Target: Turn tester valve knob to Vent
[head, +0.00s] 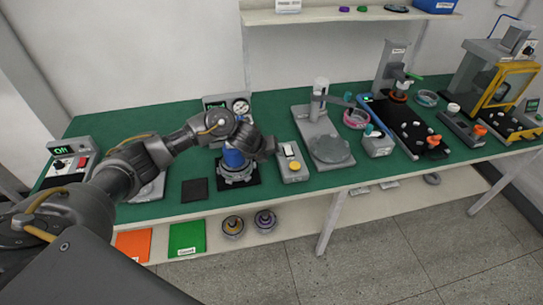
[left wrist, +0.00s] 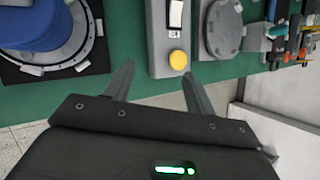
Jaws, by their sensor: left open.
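The tester (head: 213,101), with a green display and a round gauge (head: 241,107), stands at the back of the green bench, partly behind my left arm. I cannot make out its valve knob or its setting. In front of it, a blue cylinder (head: 233,158) on a grey flanged base sits on a black pad; it also shows in the left wrist view (left wrist: 40,22). My left gripper (head: 264,147) is above the bench, between the blue cylinder and a grey switch box (head: 291,160). In the left wrist view the gripper's two fingers (left wrist: 160,74) are apart, with nothing between them.
The switch box has a white rocker and a yellow button (left wrist: 178,60). A grey stand (head: 327,148) with a round plate is to its right. A box with a green display (head: 67,148) is at the far left. A small black pad (head: 194,190) lies near the front edge.

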